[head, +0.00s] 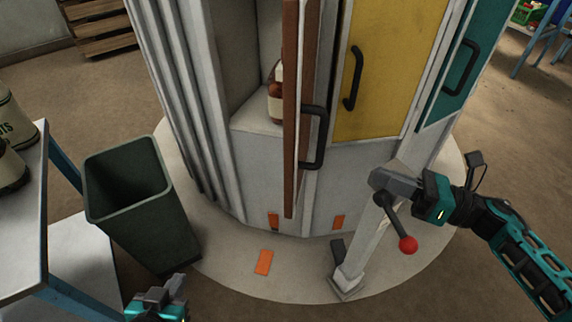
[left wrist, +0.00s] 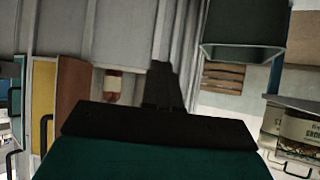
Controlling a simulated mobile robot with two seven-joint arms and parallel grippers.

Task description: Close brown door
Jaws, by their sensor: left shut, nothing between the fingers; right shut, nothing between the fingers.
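The brown door (head: 291,120) stands open, seen nearly edge-on in the head view, swung out from the grey cabinet. Its black handle (head: 314,137) is on the right side. In the left wrist view, the picture is turned over and the brown door (left wrist: 72,88) shows at left. My left gripper (head: 163,290) is shut and empty at the bottom edge, low and left of the door; its dark fingers (left wrist: 163,85) show in the left wrist view. My right gripper (head: 385,181) is shut and empty, right of the door and apart from it.
A brown-and-cream container (head: 275,95) stands inside the open compartment. Yellow (head: 385,70) and teal (head: 480,60) doors are shut. A red-knobbed lever (head: 408,244) on a slanted post is just below my right gripper. A green bin (head: 135,195) and table (head: 30,225) stand left.

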